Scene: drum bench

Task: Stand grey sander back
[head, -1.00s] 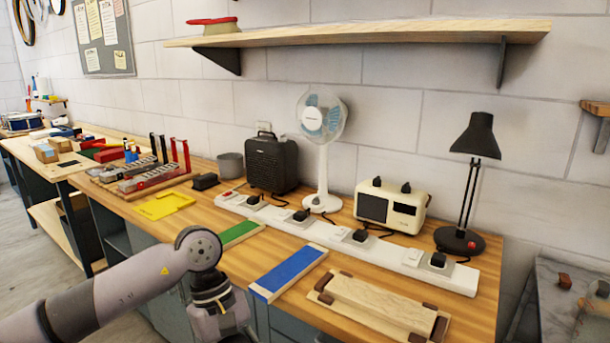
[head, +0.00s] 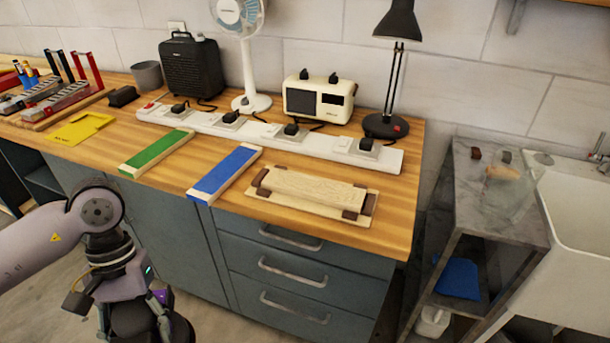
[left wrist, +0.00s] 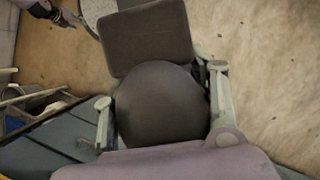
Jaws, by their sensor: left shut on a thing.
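My left gripper (head: 135,322) is low in front of the bench, at the bottom left of the head view. It is shut on a dark grey thing, which I take to be the grey sander (left wrist: 165,105). In the left wrist view it has a rounded body between the two fingers and a flat rectangular part beyond. In the head view only its dark top shows, cut off by the lower edge. It is held below bench-top height, over the floor. A small dark part at the top left of the left wrist view may be my right gripper; its jaws are unclear.
On the bench lie a green strip (head: 157,152), a blue strip (head: 225,173) and a wooden block on a board (head: 262,207). Behind them runs a white power strip (head: 205,127) with plugs. A heater (head: 190,68), fan, radio (head: 320,98) and lamp stand along the wall.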

